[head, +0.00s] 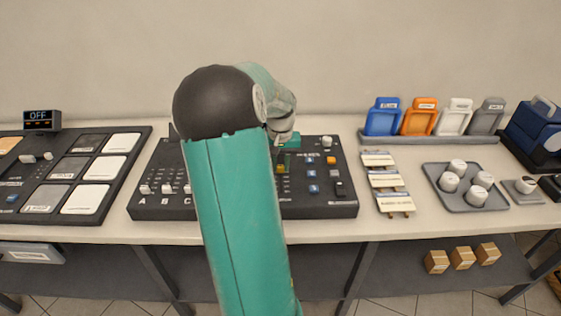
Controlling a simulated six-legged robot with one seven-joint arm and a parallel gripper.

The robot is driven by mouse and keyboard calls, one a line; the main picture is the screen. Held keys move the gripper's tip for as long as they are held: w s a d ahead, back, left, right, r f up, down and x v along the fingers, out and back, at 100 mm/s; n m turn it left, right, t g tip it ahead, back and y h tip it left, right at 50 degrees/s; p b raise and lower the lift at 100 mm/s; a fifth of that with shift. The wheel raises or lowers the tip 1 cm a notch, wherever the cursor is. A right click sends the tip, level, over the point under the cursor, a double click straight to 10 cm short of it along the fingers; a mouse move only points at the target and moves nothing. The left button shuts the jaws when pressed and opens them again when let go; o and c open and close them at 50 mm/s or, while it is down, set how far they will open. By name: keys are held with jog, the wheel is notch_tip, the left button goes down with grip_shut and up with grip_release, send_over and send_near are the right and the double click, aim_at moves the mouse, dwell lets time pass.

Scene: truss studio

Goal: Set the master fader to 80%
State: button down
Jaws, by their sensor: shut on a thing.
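The black mixing console (335,208) lies on the table in the middle of the head view. White fader caps (166,189) with letters under them stand along its left front. My teal arm covers the console's middle. My gripper (284,155) is partly hidden behind the arm and reaches down over the console, right of its centre. It is shut on a small yellow fader cap (282,168) just below it. Whether this is the master fader, its scale and its exact setting are too small to read.
Right of the arm, the console has blue buttons (312,174) and a black switch (340,188). A panel with white pads (103,168) lies left. Label cards (386,180), a grey tray (463,206) with white knobs, and a rack of coloured cases (418,118) stand right.

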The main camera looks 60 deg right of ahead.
aim_at(280, 166)
jog(key=c, duration=1.2)
grip_release()
jog(key=shift+c, duration=0.2)
notch_tip(280, 166, up, 14)
